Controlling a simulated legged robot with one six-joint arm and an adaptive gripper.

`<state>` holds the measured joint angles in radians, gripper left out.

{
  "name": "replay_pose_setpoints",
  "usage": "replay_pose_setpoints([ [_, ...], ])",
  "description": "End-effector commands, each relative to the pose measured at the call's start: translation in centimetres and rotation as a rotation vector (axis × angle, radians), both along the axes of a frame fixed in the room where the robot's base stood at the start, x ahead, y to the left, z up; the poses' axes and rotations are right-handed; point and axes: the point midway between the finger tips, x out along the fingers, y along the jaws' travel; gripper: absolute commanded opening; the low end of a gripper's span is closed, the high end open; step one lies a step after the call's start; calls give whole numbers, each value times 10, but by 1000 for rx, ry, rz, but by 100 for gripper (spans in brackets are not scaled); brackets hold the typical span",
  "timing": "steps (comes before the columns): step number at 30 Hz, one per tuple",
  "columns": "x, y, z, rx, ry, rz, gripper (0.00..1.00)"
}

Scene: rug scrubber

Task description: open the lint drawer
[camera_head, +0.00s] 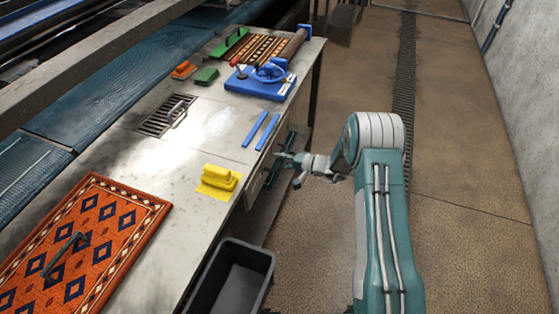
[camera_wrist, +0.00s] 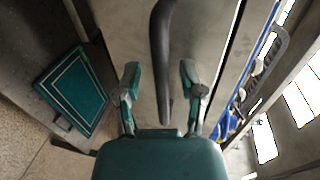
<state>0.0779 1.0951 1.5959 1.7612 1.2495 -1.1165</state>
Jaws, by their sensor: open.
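The lint drawer's front is a pale metal panel (camera_wrist: 125,30) in the side of the workbench. In the wrist view a dark curved handle (camera_wrist: 160,50) stands out from it, running down from the top edge. My gripper (camera_wrist: 160,80) is open, with one finger on each side of the handle and visible gaps between. The handle's lower end reaches down toward my palm. In the head view my gripper (camera_head: 283,160) is at the bench's right side, and the drawer front (camera_head: 254,187) is only partly seen there. The drawer looks closed, though its edges are hard to make out.
A black bin (camera_head: 262,262) stands by the near edge. A green panel (camera_wrist: 75,92) lies low at left. Floor at right is clear.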

Motion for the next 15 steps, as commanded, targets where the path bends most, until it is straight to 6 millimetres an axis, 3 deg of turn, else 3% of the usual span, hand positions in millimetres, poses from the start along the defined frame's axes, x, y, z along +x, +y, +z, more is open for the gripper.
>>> replay_pose_setpoints([
  [1, 0, 0, 0, 0, 0, 0, 38],
  [3, 0, 0, 0, 0, 0, 0, 6],
  [4, 0, 0, 0, 0, 0, 0, 0],
  [15, -1, -4, -1, -1, 2, -1, 0],
])
